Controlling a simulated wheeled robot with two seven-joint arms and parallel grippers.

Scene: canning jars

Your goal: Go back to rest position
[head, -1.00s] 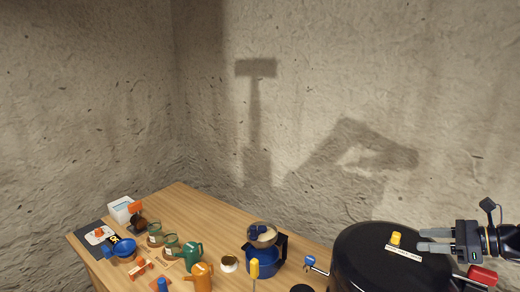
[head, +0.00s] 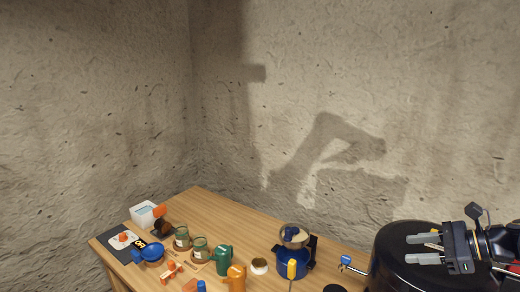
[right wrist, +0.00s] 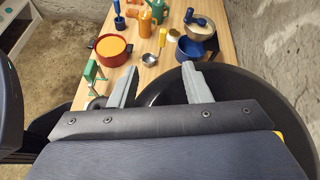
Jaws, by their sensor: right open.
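My right gripper (head: 408,249) is open and empty, its two grey fingers pointing left above the lid of a large black pot (head: 392,270). In the right wrist view the open fingers (right wrist: 160,68) show with nothing between them but the table beyond. The yellow piece on the pot's lid is mostly hidden behind the fingers in the head view. My left gripper is in neither view now.
The wooden table (head: 215,209) holds a blue pot (head: 293,267), green jug (head: 222,260), orange jug (head: 236,279), jars (head: 182,238) and a white box (head: 144,213). The right wrist view adds an orange-filled red pot (right wrist: 111,48). Rough walls stand behind; space above the table is clear.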

